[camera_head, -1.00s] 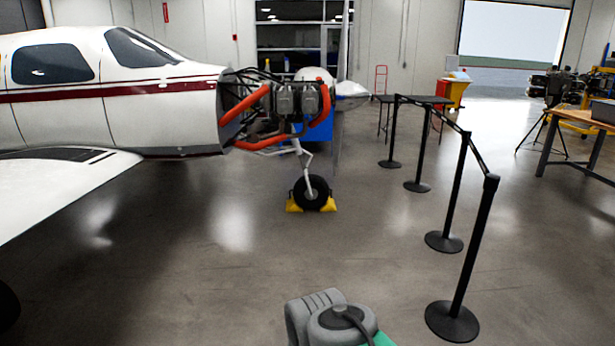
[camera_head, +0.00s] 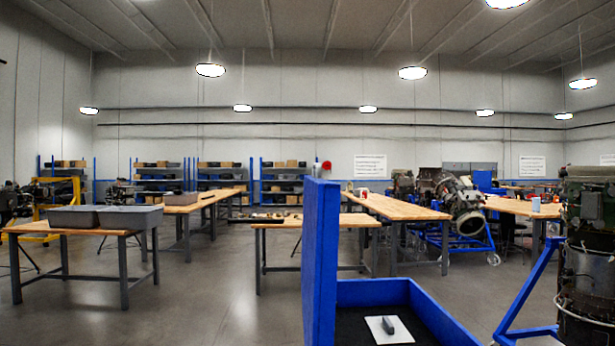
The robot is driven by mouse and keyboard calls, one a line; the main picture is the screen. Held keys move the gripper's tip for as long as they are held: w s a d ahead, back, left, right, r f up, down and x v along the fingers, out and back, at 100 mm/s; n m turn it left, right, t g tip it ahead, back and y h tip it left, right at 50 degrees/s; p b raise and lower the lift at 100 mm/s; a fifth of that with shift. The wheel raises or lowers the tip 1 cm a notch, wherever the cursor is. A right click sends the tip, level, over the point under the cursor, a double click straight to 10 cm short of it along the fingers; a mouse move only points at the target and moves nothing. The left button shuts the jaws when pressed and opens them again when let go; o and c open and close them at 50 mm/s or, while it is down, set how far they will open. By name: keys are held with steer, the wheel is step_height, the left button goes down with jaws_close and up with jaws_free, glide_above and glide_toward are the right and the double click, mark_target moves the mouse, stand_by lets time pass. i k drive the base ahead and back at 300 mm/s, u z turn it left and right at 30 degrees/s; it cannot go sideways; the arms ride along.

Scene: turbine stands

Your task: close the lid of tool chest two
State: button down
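A blue chest (camera_head: 440,318) stands open at the bottom, right of the middle, cut off by the lower edge of the picture. Its blue lid (camera_head: 322,250) stands upright on the left side of the chest. Inside, a white card (camera_head: 402,330) with a small dark grey object (camera_head: 387,325) lies on a black floor. No number shows on the chest, so I cannot tell whether it is tool chest two. My gripper is not in view.
A wooden table with grey bins (camera_head: 75,217) stands at left. Wooden workbenches (camera_head: 395,206) stand behind the chest. An engine on a blue stand (camera_head: 530,300) is close at right. Shelves (camera_head: 220,180) line the far wall. Open floor (camera_head: 215,300) lies left of the chest.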

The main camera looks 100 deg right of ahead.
mark_target(322, 197)
steer(key=z, duration=2.25)
steer(key=i, duration=1.35)
